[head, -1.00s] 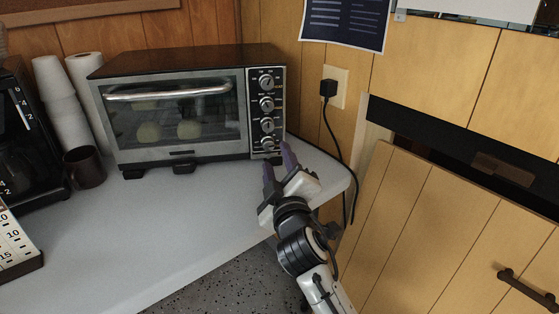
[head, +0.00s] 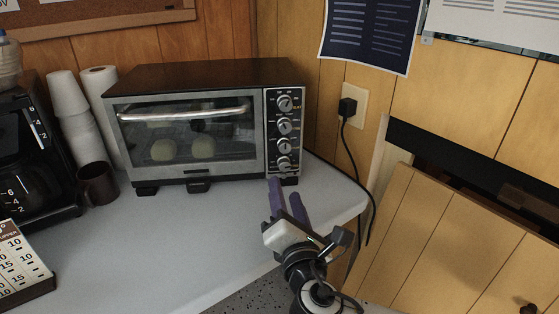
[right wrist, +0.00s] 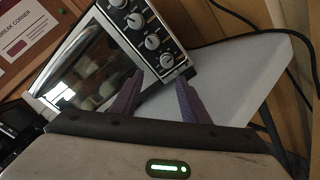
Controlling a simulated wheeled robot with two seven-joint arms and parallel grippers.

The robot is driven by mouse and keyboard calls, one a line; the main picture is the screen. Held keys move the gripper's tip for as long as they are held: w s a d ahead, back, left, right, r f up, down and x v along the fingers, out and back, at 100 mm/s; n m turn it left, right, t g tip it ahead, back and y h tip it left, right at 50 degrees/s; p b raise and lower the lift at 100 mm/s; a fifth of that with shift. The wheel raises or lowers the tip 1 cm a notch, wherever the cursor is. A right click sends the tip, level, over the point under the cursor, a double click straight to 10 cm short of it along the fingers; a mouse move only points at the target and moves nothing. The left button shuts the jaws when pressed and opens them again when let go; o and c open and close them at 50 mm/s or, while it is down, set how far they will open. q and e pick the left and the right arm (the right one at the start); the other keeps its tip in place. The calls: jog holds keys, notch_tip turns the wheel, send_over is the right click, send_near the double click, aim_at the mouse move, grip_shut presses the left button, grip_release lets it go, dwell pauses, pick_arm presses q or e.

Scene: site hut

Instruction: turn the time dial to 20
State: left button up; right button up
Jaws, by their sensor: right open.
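The toaster oven (head: 186,177) stands on the counter, with a black dial panel at its right end. Several round silver dials sit there in a column: a top dial (head: 285,102), a second (head: 284,125), a third (head: 284,146) and a bottom one (head: 283,163). Their labels are too small to read, so I cannot tell which is the time dial. My right gripper (head: 286,190) is open and empty, its purple fingers just below the panel, apart from the dials. In the right wrist view the bottom dial (right wrist: 167,61) lies just beyond the fingertips (right wrist: 160,80). My left gripper is out of view.
A coffee maker (head: 38,160), a brown mug (head: 97,184) and stacked white cups (head: 75,120) stand left of the oven. A black cord (head: 360,175) hangs from the wall outlet at the right. The counter (head: 190,235) before the oven is clear.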

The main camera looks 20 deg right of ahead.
aim_at(285, 168)
jog(key=shift+s+d+f+n, duration=0.1)
jog(key=shift+d+f+n, duration=0.2)
jog(key=shift+d+n, duration=0.45)
jog(key=w, duration=0.3)
jog(key=w+d+b, duration=0.1)
jog(key=w, duration=0.5)
jog(key=shift+w+d, duration=0.2)
jog(key=shift+w, duration=0.2)
